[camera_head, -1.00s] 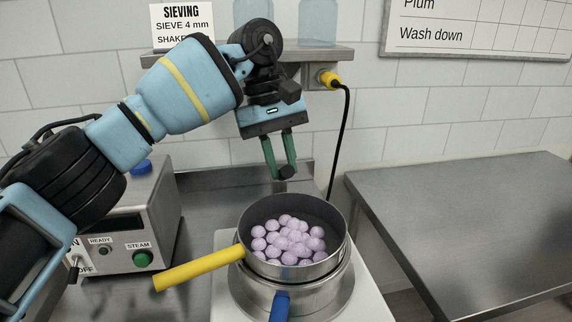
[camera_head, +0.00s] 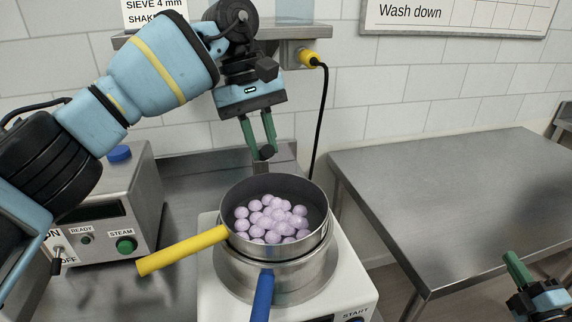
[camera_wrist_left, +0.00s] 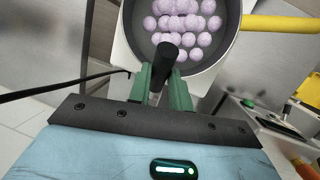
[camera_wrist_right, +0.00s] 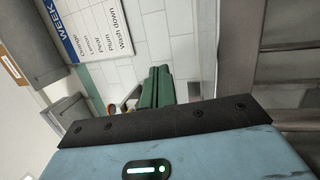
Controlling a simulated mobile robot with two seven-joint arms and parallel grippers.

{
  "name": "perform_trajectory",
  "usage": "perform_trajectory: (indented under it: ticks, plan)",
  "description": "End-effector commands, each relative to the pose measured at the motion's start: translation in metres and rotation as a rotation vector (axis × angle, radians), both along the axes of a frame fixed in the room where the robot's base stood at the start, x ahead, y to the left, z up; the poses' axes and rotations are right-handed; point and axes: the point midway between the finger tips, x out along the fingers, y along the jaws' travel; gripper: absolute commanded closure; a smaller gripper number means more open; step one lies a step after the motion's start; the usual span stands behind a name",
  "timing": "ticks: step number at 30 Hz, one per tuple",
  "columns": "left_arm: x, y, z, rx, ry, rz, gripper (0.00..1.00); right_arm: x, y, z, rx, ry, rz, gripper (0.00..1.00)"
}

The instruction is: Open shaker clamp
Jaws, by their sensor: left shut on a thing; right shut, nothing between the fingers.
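The sieve pan (camera_head: 321,205) with a yellow handle (camera_head: 183,250) holds several lilac balls. It sits on a steel pan with a blue handle (camera_head: 263,296) on the white shaker base (camera_head: 345,300). My left gripper (camera_head: 265,150) is behind the sieve, pointing down, shut on a black knob (camera_head: 267,153), which I take for the clamp's handle. The black knob (camera_wrist_left: 167,60) also shows between the green fingers in the left wrist view. The rest of the clamp is hidden. My right gripper (camera_head: 514,262) is shut and empty at the lower right, away from the shaker.
A steel control box (camera_head: 110,215) with a green STEAM button stands at the left. A bare steel table (camera_head: 440,190) is at the right. A yellow plug (camera_head: 309,58) with a black cable hangs on the back wall.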

Motion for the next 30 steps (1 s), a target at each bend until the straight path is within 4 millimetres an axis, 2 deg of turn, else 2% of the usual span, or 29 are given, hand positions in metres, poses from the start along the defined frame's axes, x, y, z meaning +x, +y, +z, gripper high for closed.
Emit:
perform_trajectory:
  ticks: [1,6,13,21,24,30]
  plan:
    - [0.000,0.000,-0.001,0.000,0.002,-0.001,1.00,0.016,0.017,0.009,-0.017,-0.031,0.053,1.00]
    - [0.000,0.000,-0.001,0.000,0.002,-0.001,1.00,0.057,0.085,0.036,-0.070,-0.129,0.260,1.00]
    - [0.000,0.000,-0.001,0.000,0.002,-0.001,1.00,0.092,0.177,0.083,-0.165,-0.283,0.542,1.00]
    - [0.000,0.000,-0.001,0.000,0.002,-0.001,1.00,0.102,0.272,0.145,-0.322,-0.485,0.863,1.00]
    - [0.000,0.000,-0.001,0.000,0.002,-0.001,1.00,0.099,0.301,0.167,-0.390,-0.561,0.978,1.00]
    - [0.000,0.000,-0.001,0.000,0.002,-0.001,1.00,0.086,0.347,0.205,-0.539,-0.703,1.198,1.00]
